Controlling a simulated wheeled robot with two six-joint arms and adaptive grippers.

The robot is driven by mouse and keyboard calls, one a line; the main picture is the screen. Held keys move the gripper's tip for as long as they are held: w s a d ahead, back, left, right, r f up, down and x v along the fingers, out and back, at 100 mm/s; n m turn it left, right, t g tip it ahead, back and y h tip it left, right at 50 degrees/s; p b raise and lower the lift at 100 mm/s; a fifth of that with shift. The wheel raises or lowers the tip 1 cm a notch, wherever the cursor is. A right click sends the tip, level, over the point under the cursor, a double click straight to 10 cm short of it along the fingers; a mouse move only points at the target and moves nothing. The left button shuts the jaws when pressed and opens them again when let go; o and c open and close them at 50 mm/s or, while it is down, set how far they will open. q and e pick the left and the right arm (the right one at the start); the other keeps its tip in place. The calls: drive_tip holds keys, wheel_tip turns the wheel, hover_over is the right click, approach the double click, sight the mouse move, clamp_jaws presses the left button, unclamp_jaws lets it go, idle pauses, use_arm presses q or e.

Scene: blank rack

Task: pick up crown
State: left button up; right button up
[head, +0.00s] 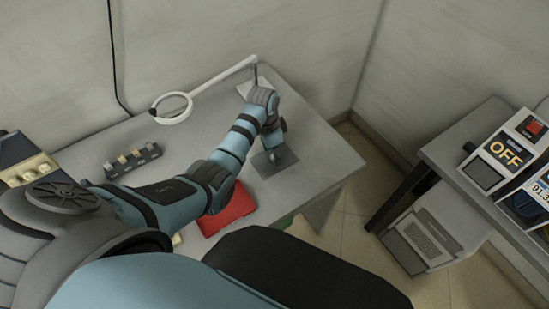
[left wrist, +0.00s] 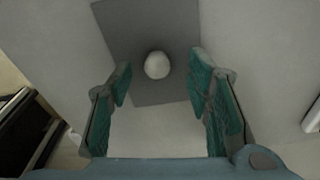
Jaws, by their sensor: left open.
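The crown (left wrist: 157,65) is a small, rounded white piece in the left wrist view. It sits on a dark grey square pad (left wrist: 135,28) on the table. My left gripper (left wrist: 160,80) is open, with one green-padded finger on each side of the crown in this view. The crown looks apart from both fingers, and I cannot tell how far beyond the tips it lies. In the head view, my left gripper (head: 277,147) points down over the pad (head: 266,167), near the table's right end. My right gripper is not in view.
A ring magnifier lamp (head: 172,108) stands at the back of the table (head: 205,138). A dark rack with small blocks (head: 133,160) is at the left. A red tray or case (head: 232,212) lies near the front edge. A side table with devices (head: 490,172) is at the right.

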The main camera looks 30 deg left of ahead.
use_arm(q)
drive_tip(key=shift+f, duration=0.6)
drive_tip(key=shift+s+r, duration=0.25)
drive_tip(key=shift+c, duration=1.4)
drive_tip(key=c, duration=0.6)
drive_tip(key=shift+o, duration=0.2)
